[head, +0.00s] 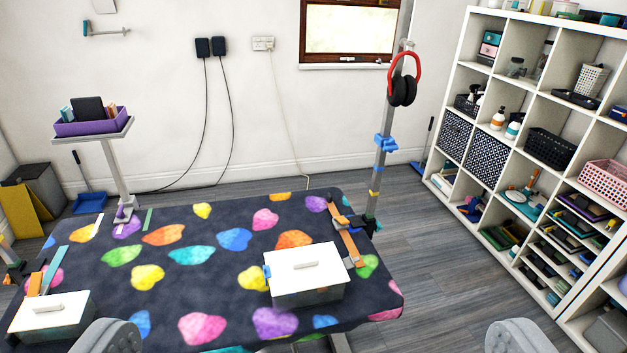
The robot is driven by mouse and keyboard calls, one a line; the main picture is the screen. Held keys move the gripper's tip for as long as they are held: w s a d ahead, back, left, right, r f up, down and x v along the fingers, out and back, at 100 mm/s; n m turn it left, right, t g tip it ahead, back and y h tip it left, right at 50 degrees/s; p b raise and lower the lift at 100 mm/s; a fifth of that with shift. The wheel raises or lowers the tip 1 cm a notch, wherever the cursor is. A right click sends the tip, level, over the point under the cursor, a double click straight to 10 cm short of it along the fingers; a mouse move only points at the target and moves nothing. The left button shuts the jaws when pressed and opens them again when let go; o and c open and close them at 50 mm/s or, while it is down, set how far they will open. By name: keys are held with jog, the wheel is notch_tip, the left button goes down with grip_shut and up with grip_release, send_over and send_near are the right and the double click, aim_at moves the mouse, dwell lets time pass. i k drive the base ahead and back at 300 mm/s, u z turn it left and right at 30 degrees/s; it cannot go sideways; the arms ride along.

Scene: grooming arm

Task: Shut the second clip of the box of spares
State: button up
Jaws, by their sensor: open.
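A box with a white lid and a pale handle (307,263) stands on the grooming table at the right of centre. A small blue part (266,272), perhaps a clip, is at its left side. A pale part (354,262) is by its right side; I cannot tell whether either is shut. A second lidded box (50,318) stands at the table's left front corner. I cannot tell which is the box of spares. My gripper (310,338) is open, its two grey fingers wide apart at the bottom edge, empty and nearer than the boxes.
The table (190,285) has a dark cover with colourful spots. A grey post (376,180) with red headphones (402,82) rises behind the box, near an orange strap (346,238). A purple tray (92,122) stands at the back left. White shelves (455,85) fill the right; floor before them is clear.

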aim_at(349, 263)
jog(key=u, duration=1.2)
jog(key=k, duration=0.5)
jog(key=z, duration=1.3)
jog(key=i, duration=1)
